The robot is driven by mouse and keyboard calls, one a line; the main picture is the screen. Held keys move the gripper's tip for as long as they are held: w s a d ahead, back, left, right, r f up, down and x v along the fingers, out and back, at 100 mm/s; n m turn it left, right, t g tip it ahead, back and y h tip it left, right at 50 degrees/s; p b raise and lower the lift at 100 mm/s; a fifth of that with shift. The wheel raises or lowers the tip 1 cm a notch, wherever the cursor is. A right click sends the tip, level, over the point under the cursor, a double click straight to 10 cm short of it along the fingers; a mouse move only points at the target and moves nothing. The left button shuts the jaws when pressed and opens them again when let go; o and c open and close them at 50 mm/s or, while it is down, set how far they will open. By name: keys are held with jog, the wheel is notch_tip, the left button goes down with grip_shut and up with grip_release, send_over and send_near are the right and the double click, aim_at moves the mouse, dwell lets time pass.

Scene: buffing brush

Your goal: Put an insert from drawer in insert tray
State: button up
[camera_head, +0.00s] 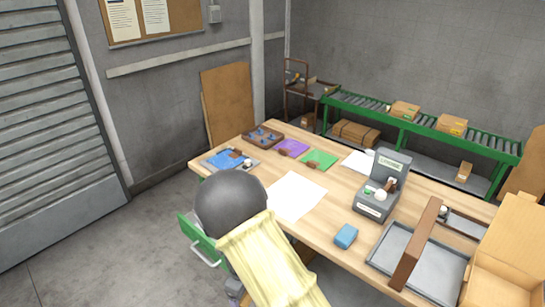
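A green drawer (199,245) with a pale handle is pulled out below the left front of the wooden workbench. My arm covers much of it, and I cannot see any insert inside. No tray is clearly marked as the insert tray. A brown compartment tray (250,138) with blue pieces stands at the back left of the bench. A large grey tray (432,279) with a brown bar across it lies at the front right.
The bench (325,224) also holds a grey device (373,204), a blue block (345,236), white paper (294,196), purple and green mats (320,159), a blue mat with brushes and an open cardboard box (500,265). A green roller conveyor (420,127) stands behind. The floor at left is clear.

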jog(key=w+d+f+n, duration=0.1)
jog(key=d+f+n, duration=0.1)
jog(key=d+n, duration=0.5)
jog(key=w+d+f+n, duration=0.2)
jog(key=d+n, duration=0.6)
jog(key=w+d+f+n, duration=0.1)
jog(key=w+d+n, duration=0.1)
jog(key=d+n, duration=0.6)
jog(key=shift+w+f, duration=0.25)
jog(key=shift+f, duration=0.15)
jog(key=shift+d, duration=0.15)
jog(key=shift+w, duration=0.1)
